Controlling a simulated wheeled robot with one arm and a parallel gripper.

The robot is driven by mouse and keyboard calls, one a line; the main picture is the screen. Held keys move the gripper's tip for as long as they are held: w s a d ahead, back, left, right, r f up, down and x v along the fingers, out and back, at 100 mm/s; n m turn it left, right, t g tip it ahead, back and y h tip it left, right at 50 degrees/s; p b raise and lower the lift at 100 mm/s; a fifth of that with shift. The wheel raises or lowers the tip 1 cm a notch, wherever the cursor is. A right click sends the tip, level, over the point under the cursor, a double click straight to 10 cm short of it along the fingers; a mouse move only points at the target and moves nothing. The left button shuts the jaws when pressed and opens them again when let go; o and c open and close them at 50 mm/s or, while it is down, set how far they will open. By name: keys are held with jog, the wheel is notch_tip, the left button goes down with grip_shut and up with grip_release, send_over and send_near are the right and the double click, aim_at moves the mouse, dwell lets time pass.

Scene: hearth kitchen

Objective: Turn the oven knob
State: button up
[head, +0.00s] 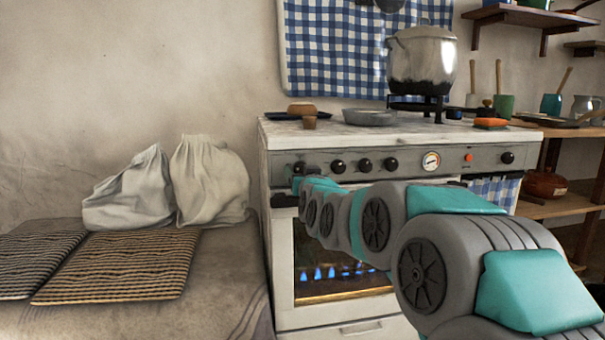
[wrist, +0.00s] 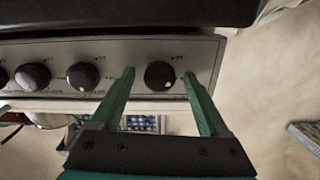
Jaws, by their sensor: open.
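The oven's control panel (head: 450,160) carries several round black knobs and a dial. The leftmost knob (head: 299,167) is partly blocked by my arm in the head view. In the wrist view, an end knob (wrist: 159,75) with a pale mark sits between the two green fingers of my gripper (wrist: 159,74). The fingers are open, one on each side of the knob. I cannot tell whether either finger touches it. In the head view my arm reaches to the panel's left end, and the fingertips are too small to make out.
The oven window (head: 335,285) shows blue flames. A steel pot (head: 422,60) and a shallow pan (head: 370,117) stand on the stove top. White sacks (head: 210,180) and woven mats (head: 115,268) lie on the bench at left. A dark bar (wrist: 120,15) runs along the panel in the wrist view.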

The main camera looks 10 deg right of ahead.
grip_shut()
dwell(0.5)
jog(key=shift+m, duration=0.4)
jog(key=m, duration=0.3)
jog(key=shift+a, duration=0.1)
jog(key=m, duration=0.3)
jog(key=shift+m+p, duration=0.3)
jog(key=shift+p, duration=0.1)
jog(key=m, duration=0.3)
jog(key=shift+m+p, duration=0.3)
jog(key=shift+m, duration=1.4)
